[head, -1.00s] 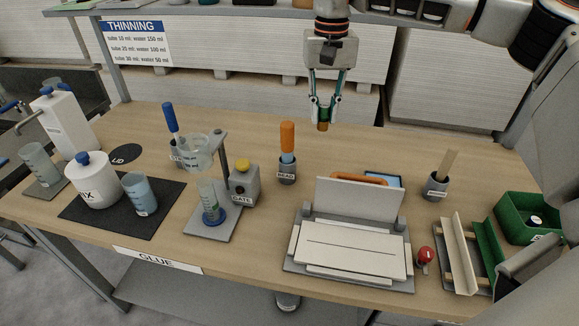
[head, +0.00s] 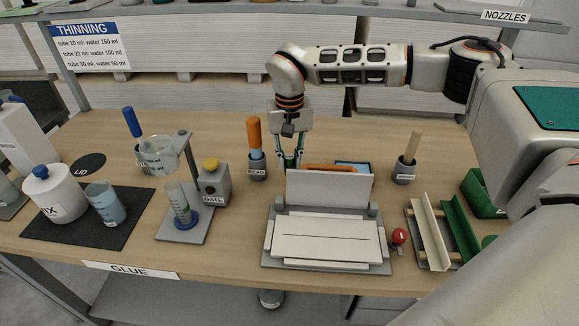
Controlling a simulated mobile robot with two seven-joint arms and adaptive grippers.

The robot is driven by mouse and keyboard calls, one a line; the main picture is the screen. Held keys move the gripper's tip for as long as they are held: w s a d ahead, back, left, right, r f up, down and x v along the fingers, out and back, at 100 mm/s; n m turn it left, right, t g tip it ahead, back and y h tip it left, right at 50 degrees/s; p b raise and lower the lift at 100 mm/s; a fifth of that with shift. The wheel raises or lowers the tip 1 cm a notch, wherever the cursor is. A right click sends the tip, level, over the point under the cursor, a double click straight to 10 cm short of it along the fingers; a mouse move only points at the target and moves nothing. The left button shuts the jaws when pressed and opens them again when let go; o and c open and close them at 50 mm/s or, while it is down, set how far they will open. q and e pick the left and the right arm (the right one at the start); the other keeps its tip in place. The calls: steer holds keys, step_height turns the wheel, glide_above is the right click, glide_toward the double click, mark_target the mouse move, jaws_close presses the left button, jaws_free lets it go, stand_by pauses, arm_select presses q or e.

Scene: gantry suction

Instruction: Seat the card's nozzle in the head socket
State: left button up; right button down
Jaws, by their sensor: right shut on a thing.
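My right gripper (head: 288,164) reaches down behind the grey press-like device (head: 325,239), just right of the cup marked BEAD (head: 257,172). Its fingertips are low near the tabletop and partly hidden by the device's upright panel (head: 328,188). It is shut on a small nozzle-like piece, which is hardly visible now. A blue flat card-like thing (head: 358,168) lies behind the panel, mostly covered, next to an orange object (head: 330,167). I cannot make out the head socket. My left gripper is not in view.
A cup with a wooden stick (head: 404,172) and a rack (head: 440,235) are to the right. A shelf marked NOZZLES (head: 506,17) runs above. The back table strip is mostly clear.

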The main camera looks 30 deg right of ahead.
step_height(320, 180, down, 2)
steer(key=shift+f, duration=0.15)
steer(key=shift+f, duration=0.1)
steer(key=c, duration=1.9)
jaws_free()
